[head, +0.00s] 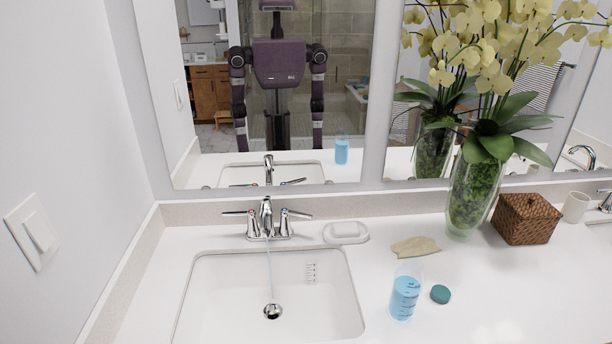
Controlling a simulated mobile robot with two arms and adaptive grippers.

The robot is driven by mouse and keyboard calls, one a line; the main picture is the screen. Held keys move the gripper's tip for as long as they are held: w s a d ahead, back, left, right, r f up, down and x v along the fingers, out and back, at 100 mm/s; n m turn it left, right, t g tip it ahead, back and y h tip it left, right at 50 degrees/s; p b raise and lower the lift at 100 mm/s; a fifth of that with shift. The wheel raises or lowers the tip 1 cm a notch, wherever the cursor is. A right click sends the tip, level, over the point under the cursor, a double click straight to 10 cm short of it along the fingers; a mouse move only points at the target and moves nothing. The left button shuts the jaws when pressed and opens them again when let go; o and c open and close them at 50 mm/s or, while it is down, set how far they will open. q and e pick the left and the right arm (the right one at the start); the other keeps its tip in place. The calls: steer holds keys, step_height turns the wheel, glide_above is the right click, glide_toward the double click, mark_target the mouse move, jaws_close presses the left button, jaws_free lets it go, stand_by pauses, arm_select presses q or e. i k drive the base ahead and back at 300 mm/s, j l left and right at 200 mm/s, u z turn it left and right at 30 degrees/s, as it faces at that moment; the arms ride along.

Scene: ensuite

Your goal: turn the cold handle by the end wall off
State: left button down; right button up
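A chrome faucet (266,215) stands behind the left sink basin (335,290), near the left wall. A thin stream of water (269,270) runs from its spout down to the drain (272,311). Its right lever handle (297,214) has a small bluish mark, and its left lever handle (235,213) a reddish one. Both levers point outward, away from the spout. Neither of my grippers is in view directly. The mirror shows my body with both arms hanging down, their lower ends cut off.
A soap dish (345,238) sits right of the faucet. A folded cloth (415,247), a blue-filled bottle (404,294), a teal cap (440,294), a tall orchid vase (470,190) and a woven box (525,219) stand further right. A light switch (36,232) is on the left wall.

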mark_target(284, 212)
steer(key=k+z, duration=0.2)
steer(key=z, duration=0.2)
steer(key=k+l+z, duration=0.15)
steer(key=z, duration=0.2)
